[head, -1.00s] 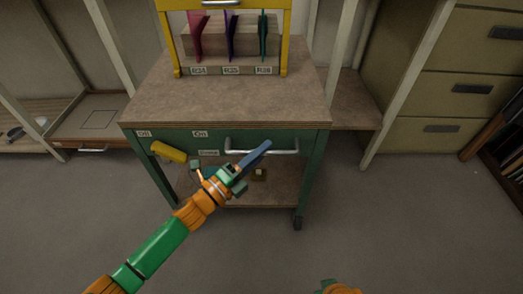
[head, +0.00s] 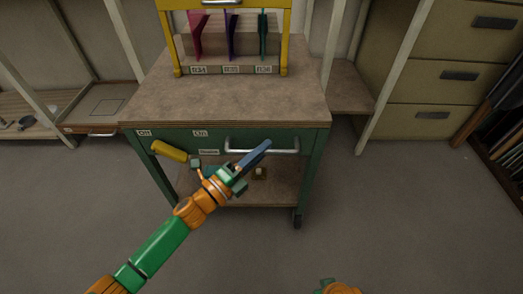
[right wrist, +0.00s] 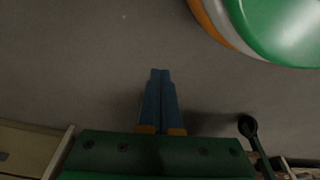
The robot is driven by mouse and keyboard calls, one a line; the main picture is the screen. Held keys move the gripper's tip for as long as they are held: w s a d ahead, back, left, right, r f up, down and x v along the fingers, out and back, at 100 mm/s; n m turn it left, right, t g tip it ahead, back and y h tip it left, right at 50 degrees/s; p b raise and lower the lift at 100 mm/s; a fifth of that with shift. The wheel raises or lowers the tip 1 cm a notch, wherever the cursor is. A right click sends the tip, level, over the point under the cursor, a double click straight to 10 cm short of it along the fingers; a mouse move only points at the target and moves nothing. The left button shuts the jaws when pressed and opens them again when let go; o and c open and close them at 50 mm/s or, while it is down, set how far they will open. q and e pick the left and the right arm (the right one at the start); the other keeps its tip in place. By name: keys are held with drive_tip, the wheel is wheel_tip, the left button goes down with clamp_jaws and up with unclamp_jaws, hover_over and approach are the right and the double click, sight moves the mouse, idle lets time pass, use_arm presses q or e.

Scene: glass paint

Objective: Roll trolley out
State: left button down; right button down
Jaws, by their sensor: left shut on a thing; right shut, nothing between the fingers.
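The trolley (head: 230,103) has a brown top, a green frame and a lower shelf, and stands in the middle of the head view. Its silver handle (head: 285,152) runs across the green front. My left gripper (head: 262,147) is shut on this handle near its middle and covers part of it. A yellow lever (head: 170,152) on the front left tilts toward the label at the left end. A caster (head: 297,221) shows under the right front leg. My right gripper (right wrist: 160,76) is shut and empty above the floor in the right wrist view.
A yellow rack (head: 178,62) with coloured sheets stands on the trolley top. A side shelf (head: 349,96) and a drawer cabinet (head: 428,88) are behind to the right. A low shelf with a tray (head: 106,107) is to the left. The floor (head: 400,220) in front is clear.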

use_arm(q)
drive_tip(key=c, duration=0.9)
unclamp_jaws()
drive_tip(key=shift+c, duration=0.2)
drive_tip(key=shift+o, duration=0.7)
use_arm(e)
drive_tip(key=shift+s+f, duration=0.1)
drive_tip(key=shift+s, duration=0.15)
use_arm(q)
drive_tip(key=shift+a, duration=0.1)
drive_tip(key=p+v, duration=0.1)
drive_tip(key=v, duration=0.6)
use_arm(e)
drive_tip(key=shift+s+d+f, duration=0.2)
drive_tip(key=shift+s+f, duration=0.45)
drive_tip(key=shift+f, duration=0.25)
